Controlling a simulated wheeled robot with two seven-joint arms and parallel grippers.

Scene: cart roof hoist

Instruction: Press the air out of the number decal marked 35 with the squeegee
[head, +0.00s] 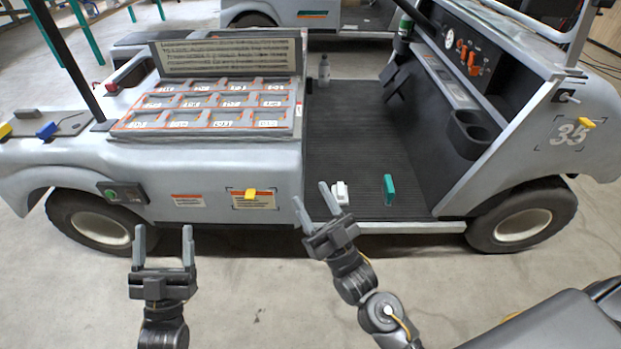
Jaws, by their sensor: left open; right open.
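The number decal marked 35 (568,134) is on the cart's grey front side panel at the far right, inside dark corner marks. A yellow tab (587,123) sits at its upper right. A flat teal piece (389,190) stands upright at the cart's floor edge. It may be the squeegee, but I cannot tell for sure. A white piece (340,193) stands to its left. My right gripper (312,196) is open and empty, just left of the white piece in the picture. My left gripper (164,235) is open and empty, in front of the cart's rear side, far from the decal.
Another yellow tab (251,194) sits on a label on the rear side panel. A bottle (324,70) stands at the back of the cart floor. Blue (46,130) and yellow pieces lie on the rear deck at left. The front wheel (522,215) is below the decal panel.

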